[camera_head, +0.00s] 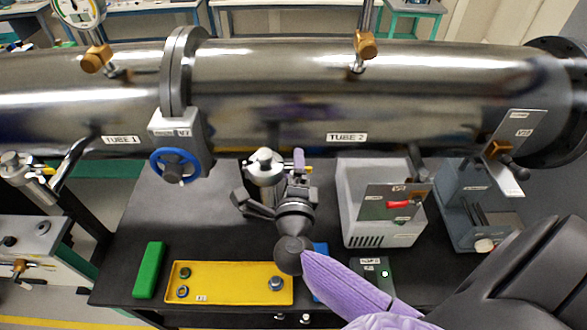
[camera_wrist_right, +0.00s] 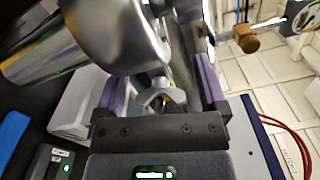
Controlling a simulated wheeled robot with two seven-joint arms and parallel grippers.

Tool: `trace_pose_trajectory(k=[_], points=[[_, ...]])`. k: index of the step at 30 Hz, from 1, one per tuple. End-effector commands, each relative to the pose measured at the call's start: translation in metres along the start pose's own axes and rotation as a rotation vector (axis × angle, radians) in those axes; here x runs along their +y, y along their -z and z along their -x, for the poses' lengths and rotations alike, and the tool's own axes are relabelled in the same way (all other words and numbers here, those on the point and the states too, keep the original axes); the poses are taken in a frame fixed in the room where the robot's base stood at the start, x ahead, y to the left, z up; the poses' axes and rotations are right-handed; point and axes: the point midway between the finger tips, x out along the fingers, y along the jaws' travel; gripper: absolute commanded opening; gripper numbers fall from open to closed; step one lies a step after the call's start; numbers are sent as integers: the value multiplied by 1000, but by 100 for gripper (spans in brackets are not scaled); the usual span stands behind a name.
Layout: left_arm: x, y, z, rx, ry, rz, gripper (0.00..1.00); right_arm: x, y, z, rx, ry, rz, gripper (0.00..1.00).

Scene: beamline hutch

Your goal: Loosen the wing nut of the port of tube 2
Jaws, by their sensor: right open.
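The long steel pipe labelled TUBE 2 (camera_head: 346,138) runs across the head view. Under it hangs a silver port fitting (camera_head: 264,168), partly behind my right gripper (camera_head: 298,168). In the right wrist view the fitting is a large round metal body (camera_wrist_right: 110,35). A silver wing nut (camera_wrist_right: 158,97) shows below it, between the two purple fingers of my right gripper (camera_wrist_right: 162,82). The jaws are open around the nut, with a gap on each side; contact cannot be made out. The head view hides the nut. My left gripper is not in view.
A blue handwheel (camera_head: 173,165) hangs left of the port. A light grey box (camera_head: 375,228) with a red-handled part stands close to the right. On the black bench lie a yellow tray (camera_head: 225,285) with small parts and a green block (camera_head: 149,270). The bench's left middle is clear.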

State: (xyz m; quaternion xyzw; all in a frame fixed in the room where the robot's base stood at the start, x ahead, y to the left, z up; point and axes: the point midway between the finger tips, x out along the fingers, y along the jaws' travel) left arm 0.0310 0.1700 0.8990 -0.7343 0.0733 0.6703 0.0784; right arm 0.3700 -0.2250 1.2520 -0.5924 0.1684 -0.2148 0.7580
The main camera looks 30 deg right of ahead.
Motion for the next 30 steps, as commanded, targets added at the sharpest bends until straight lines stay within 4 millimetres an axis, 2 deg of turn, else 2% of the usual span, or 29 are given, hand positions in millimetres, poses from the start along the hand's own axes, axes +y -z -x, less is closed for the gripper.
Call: trace_pose_trajectory(k=[1, 2, 12, 14, 21, 29, 30], points=[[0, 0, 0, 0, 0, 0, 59, 0, 0, 0, 0, 0, 0, 89], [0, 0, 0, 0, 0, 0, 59, 0, 0, 0, 0, 0, 0, 83], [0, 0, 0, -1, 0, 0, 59, 0, 0, 0, 0, 0, 0, 11], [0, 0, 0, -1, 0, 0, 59, 0, 0, 0, 0, 0, 0, 0], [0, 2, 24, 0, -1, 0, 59, -4, -1, 1, 2, -3, 137, 0], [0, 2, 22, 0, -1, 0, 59, 0, 0, 1, -1, -1, 158, 0], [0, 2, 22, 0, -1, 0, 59, 0, 0, 1, -1, -1, 158, 57]])
